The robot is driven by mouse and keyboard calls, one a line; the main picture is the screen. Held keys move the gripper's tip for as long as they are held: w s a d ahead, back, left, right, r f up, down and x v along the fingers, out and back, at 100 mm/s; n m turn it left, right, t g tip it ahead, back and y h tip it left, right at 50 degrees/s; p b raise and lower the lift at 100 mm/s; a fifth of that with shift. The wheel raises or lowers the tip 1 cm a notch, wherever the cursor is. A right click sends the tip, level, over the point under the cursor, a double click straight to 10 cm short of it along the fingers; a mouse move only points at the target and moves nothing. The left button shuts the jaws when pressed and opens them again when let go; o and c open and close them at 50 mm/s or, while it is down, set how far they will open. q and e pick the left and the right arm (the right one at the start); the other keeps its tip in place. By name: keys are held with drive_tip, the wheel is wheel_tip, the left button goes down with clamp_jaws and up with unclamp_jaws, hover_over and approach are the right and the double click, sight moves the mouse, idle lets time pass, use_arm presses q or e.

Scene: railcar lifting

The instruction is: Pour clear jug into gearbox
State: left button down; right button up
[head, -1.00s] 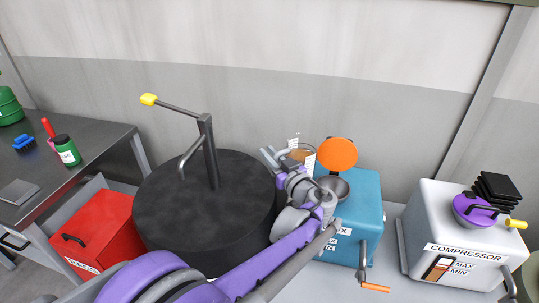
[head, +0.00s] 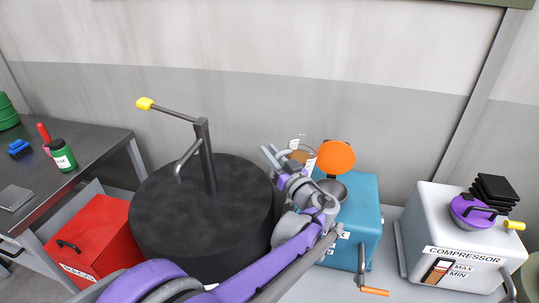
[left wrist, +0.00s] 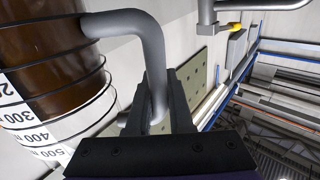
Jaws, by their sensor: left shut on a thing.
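The clear jug (head: 302,152) is held up behind the blue gearbox's left rear corner, tilted. In the left wrist view the jug (left wrist: 50,75) shows brown liquid inside and a white printed scale. My left gripper (head: 280,162) is shut on its grey handle; in that view the jaws (left wrist: 158,110) clasp the handle (left wrist: 150,45). The gearbox (head: 358,205) has a round metal filler bowl (head: 333,188) on top and an orange round lid (head: 337,157) standing open behind it. The jug is left of and beyond the bowl; no stream is visible. My right gripper is out of view.
A large black drum (head: 200,218) with an upright post and yellow-tipped lever stands left of the gearbox. A grey compressor (head: 450,240) is at right. A red box (head: 92,235) and a workbench (head: 90,150) are at left. The wall is close behind.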

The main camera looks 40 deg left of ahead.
sight(287, 150)
use_arm(q)
drive_tip(key=shift+w+d+r+m+t+y, duration=0.15)
drive_tip(key=shift+d+r+m+t+y, duration=0.1)
drive_tip(key=shift+r+m, duration=0.15)
drive_tip(key=shift+w+d+r+m+t+y, duration=0.1)
drive_tip(key=shift+d+r+m+t+y, duration=0.15)
drive_tip(key=shift+r, duration=0.25)
drive_tip(key=shift+w+d+r+m+t+y+b, duration=0.25)
drive_tip(key=shift+d+r+m+b, duration=0.15)
drive_tip(key=shift+m, duration=0.1)
drive_tip(key=shift+w+d+r+m+t+y+b, duration=0.15)
drive_tip(key=shift+d+r+m+t+b, duration=0.1)
drive_tip(key=shift+d+r+m+b, duration=0.15)
drive_tip(key=shift+w+d+r+m+t+y+b, duration=0.2)
drive_tip(key=shift+d+r+m+t+b, duration=0.2)
drive_tip(key=shift+m, duration=0.2)
drive_tip(key=shift+w+d+r+m+t+y+b, duration=0.15)
drive_tip(key=shift+d+r+m+t+b, duration=0.15)
drive_tip(key=shift+m, duration=0.25)
